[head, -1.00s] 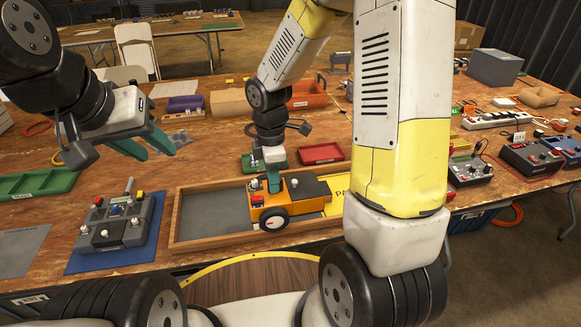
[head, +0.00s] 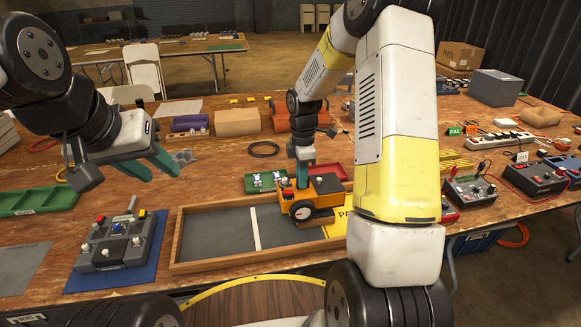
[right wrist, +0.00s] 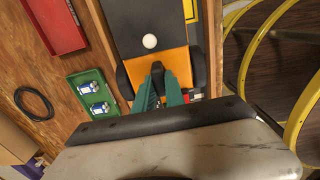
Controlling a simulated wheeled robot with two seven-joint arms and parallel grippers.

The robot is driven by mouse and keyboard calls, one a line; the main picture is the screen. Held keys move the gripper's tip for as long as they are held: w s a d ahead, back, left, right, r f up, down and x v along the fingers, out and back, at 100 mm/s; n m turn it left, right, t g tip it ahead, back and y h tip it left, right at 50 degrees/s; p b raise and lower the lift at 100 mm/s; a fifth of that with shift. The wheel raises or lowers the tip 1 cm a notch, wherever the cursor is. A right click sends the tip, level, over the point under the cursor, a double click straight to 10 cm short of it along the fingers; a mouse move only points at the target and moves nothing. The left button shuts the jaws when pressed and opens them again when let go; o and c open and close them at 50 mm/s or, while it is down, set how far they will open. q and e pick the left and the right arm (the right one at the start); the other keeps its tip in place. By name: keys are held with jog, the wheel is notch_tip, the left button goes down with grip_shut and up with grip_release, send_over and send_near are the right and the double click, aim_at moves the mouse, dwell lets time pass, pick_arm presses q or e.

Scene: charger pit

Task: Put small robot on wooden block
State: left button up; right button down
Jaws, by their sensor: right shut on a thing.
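The small robot (head: 325,188) is an orange, boxy vehicle with a black top and dark wheels. It is over the right part of the wooden-framed tray (head: 215,262). My right gripper (head: 302,178) is shut on it from above. In the right wrist view the green fingers (right wrist: 158,82) close at the orange end of the small robot (right wrist: 150,65). I cannot tell whether its wheels touch the tray floor. My left gripper (head: 145,162) is open and empty above the table's left side.
A green tray (head: 252,190) with small white-and-blue items and a red tray (head: 338,169) lie just behind the framed tray. A grey control box (head: 118,240) sits on a blue mat to the left. A black cable ring (head: 263,149) lies on open tabletop near the tan block.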

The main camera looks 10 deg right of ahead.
jog(key=shift+f, duration=1.4)
jog(key=c, duration=1.4)
grip_release()
jog(key=shift+f, duration=0.1)
notch_tip(320, 180, up, 12)
jog(key=shift+f, duration=0.1)
jog(key=s+r+m+t, duration=0.3)
jog(key=s+r+m, duration=0.5)
jog(key=s+r, duration=0.45)
jog(key=s+a+r+m+t+y, duration=0.2)
jog(key=s+r+m+t, duration=0.1)
jog(key=s+m, duration=0.6)
jog(key=shift+s+m, duration=0.4)
jog(key=shift+s, duration=1.05)
